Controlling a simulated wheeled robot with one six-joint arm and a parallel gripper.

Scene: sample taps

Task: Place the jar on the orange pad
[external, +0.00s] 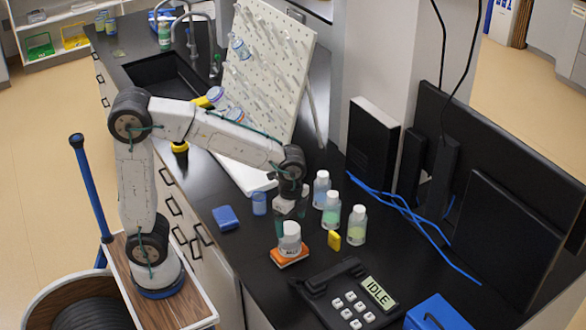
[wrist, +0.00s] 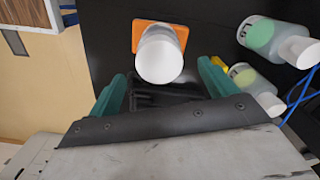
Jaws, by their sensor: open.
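A small jar with a white lid and a label (external: 290,240) stands upright on the orange pad (external: 283,262). In the wrist view the jar's white lid (wrist: 160,58) hides much of the pad (wrist: 139,33), whose corners show around it. My gripper (external: 291,211) is just above the jar, pointing down. In the wrist view its green fingers (wrist: 163,80) are spread wide, and the lid lies ahead of the gap between them. The jaws are open and empty; I see no contact with the jar.
Several labelled bottles (external: 331,210) stand close to the right of the jar, with a yellow block (external: 334,240) beside them. A black keypad device (external: 350,300) lies in front. A blue block (external: 226,217) and blue jar (external: 259,203) are to the left. Blue cables (external: 405,208) run at the right.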

